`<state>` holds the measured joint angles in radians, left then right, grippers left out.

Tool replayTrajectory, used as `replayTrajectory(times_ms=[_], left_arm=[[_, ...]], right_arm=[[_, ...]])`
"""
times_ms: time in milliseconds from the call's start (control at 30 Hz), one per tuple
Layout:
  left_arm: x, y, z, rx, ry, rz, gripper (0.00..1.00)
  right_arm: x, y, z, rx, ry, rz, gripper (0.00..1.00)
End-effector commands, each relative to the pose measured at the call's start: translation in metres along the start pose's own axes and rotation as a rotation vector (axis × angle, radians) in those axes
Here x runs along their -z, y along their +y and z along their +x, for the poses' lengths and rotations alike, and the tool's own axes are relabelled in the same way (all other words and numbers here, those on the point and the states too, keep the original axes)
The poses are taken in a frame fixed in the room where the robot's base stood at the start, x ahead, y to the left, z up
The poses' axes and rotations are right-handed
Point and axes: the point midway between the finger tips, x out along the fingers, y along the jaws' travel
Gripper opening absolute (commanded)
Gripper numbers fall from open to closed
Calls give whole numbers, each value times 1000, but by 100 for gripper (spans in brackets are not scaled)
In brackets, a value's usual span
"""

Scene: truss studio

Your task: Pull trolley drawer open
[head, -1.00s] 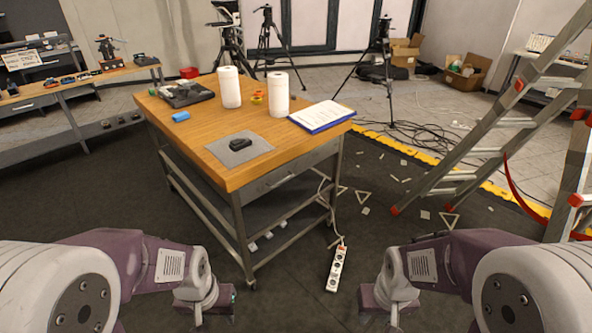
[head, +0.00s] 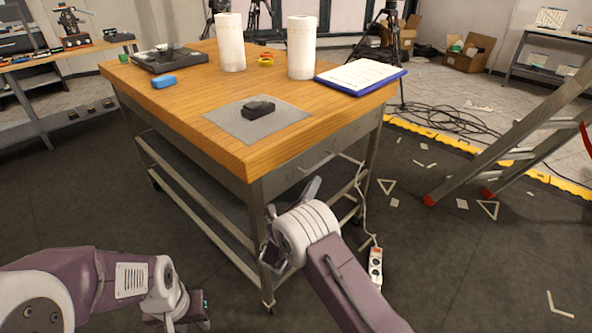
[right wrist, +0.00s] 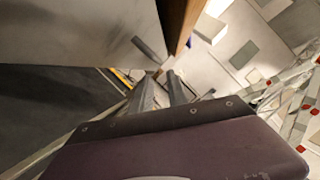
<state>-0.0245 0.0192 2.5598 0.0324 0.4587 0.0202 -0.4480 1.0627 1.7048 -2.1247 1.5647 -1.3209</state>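The trolley (head: 225,118) has a wooden top and a grey metal frame. Its drawer (head: 345,143) is a grey front under the top, with a bar handle (head: 317,163); the drawer looks shut. My right gripper (head: 292,199) is in front of and below the handle, apart from it, with its fingers spread and nothing between them. In the right wrist view, the two fingers (right wrist: 160,88) point toward the handle (right wrist: 150,48), beside the grey drawer front (right wrist: 70,35). My left gripper (head: 190,318) is low at the left, away from the trolley; its fingertips are not clear.
On the trolley top are a grey mat (head: 222,123) with a black object (head: 258,107), two white rolls and a clipboard (head: 360,76). A power strip (head: 376,266) with its cable lies on the floor to the right. A ladder (head: 515,145) stands further right.

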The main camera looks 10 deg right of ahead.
Motion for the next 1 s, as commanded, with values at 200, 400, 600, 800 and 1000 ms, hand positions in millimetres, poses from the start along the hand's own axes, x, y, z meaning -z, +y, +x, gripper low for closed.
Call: replayTrajectory(times_ms=[200,400,600,800,1000], left_arm=[[0,0,3,0,0,0,36],[-2,0,15,0,0,0,36],[-3,0,24,0,0,0,36],[-3,0,27,0,0,0,36],[-3,0,26,0,0,0,36]], right_arm=[[-9,5,0,5,-45,-23,20],[-8,7,35,7,-39,-20,20],[-9,6,73,6,-39,-20,20],[-12,5,88,3,-41,-21,20],[-12,5,88,2,-40,-22,20]])
